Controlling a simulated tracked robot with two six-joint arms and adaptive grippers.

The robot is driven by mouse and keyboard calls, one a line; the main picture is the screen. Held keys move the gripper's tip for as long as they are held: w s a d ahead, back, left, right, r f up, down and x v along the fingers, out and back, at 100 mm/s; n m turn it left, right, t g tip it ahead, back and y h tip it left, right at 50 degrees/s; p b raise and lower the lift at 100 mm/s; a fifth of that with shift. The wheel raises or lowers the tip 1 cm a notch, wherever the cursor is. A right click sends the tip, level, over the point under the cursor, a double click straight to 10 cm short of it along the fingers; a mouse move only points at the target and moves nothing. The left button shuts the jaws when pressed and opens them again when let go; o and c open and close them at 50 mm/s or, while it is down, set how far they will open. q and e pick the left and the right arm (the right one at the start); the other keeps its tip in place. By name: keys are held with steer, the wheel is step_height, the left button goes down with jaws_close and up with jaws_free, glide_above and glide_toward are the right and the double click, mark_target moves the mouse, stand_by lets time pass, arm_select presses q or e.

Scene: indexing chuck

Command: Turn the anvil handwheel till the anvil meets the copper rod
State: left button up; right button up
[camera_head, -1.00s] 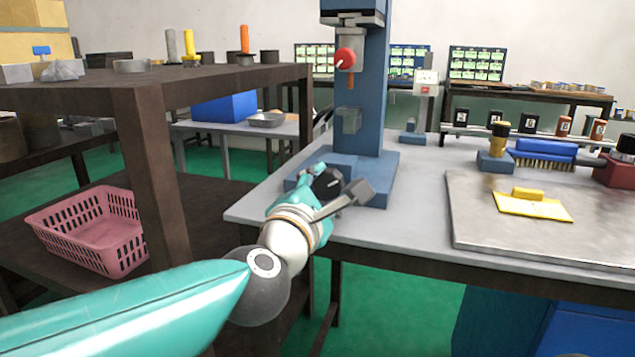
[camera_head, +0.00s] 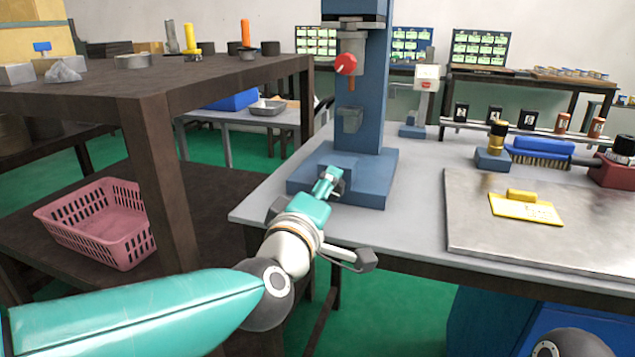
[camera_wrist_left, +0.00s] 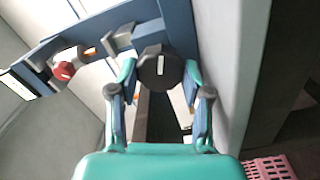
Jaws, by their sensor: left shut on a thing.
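The dark, many-sided anvil handwheel (camera_wrist_left: 158,67) with a white mark is in the left wrist view, between my fingertips. My left gripper (camera_wrist_left: 158,75) is shut on its rim. In the head view my left gripper (camera_head: 332,180) is at the front of the blue press base (camera_head: 370,185) and hides the wheel. The grey anvil (camera_head: 351,119) is on the blue column, below the copper rod (camera_head: 351,84). A gap shows between them. In the left wrist view the copper rod (camera_wrist_left: 90,51) is also apart from the anvil (camera_wrist_left: 121,38). My right gripper is out of view.
A red knob (camera_head: 345,64) is on the press head above the rod. A brown shelf (camera_head: 150,110) with a pink basket (camera_head: 100,225) stands at left. A steel plate (camera_head: 470,235) with a yellow piece (camera_head: 525,206) lies to the right on the grey table.

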arm_select(q)
steer(key=m+p, duration=0.3)
steer(key=m, duration=0.3)
steer(key=shift+m, duration=0.3)
steer(key=m+p, duration=0.1)
steer(key=m, duration=0.2)
steer(key=m+p, duration=0.1)
steer(key=m, duration=0.2)
steer(key=shift+d+f+p, duration=0.1)
steer(key=shift+f+p, duration=0.1)
steer(key=shift+p, duration=0.2)
steer(key=m+p, duration=0.2)
steer(key=m, duration=0.4)
steer(key=shift+f+m, duration=0.15)
steer(key=shift+m, duration=0.15)
steer(key=m+p, duration=0.1)
steer(key=m, duration=0.2)
steer(key=shift+m+p, duration=0.3)
steer(key=shift+m, duration=1)
steer(key=o, duration=1.2)
steer(key=shift+c, duration=0.2)
